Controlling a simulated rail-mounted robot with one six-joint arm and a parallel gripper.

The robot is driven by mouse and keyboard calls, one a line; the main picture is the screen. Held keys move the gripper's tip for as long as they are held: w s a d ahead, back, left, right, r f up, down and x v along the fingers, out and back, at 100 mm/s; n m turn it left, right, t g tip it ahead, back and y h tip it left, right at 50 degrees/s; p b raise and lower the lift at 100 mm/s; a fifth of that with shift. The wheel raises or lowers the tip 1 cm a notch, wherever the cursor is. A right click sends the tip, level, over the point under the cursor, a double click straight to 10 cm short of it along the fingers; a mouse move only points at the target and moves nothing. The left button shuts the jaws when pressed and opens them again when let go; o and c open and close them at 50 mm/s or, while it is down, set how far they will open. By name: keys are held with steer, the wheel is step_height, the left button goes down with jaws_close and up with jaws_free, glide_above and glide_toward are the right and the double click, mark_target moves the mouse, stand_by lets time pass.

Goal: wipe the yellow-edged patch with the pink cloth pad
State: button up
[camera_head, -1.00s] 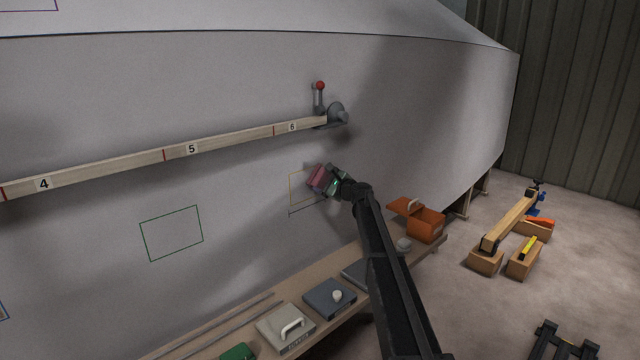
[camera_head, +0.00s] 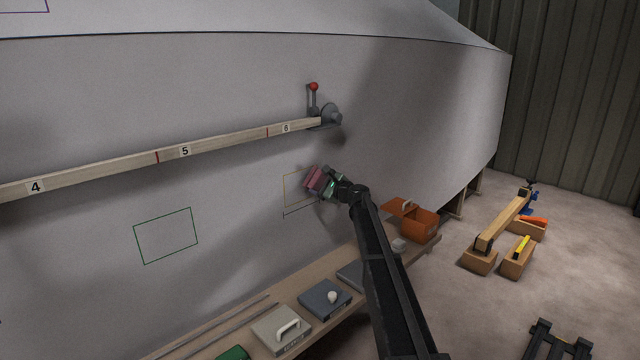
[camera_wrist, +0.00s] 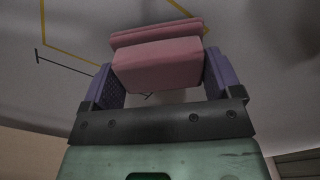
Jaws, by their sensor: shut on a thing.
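The yellow-edged patch (camera_head: 285,190) is a thin yellow outline on the grey hull, below the right end of the numbered batten. Its yellow edge also crosses the upper part of the wrist view (camera_wrist: 68,55). My gripper (camera_head: 325,184) is shut on the pink cloth pad (camera_head: 314,178) and holds it in front of the patch's right part, hiding that part. In the wrist view the pink pad (camera_wrist: 158,65) sits between the two purple fingers. I cannot tell whether the pad touches the hull.
A numbered batten (camera_head: 215,145) runs above, ending at a red-knobbed clamp (camera_head: 314,88). Below, a bench holds a beige handled block (camera_head: 281,328), a dark knobbed block (camera_head: 325,298) and an open orange box (camera_head: 419,224). A green-edged patch (camera_head: 166,236) lies left on clear hull.

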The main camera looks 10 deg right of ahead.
steer(key=shift+v, duration=2.55)
steer(key=shift+v, duration=2.5)
steer(key=shift+a, duration=0.1)
steer(key=v, duration=0.4)
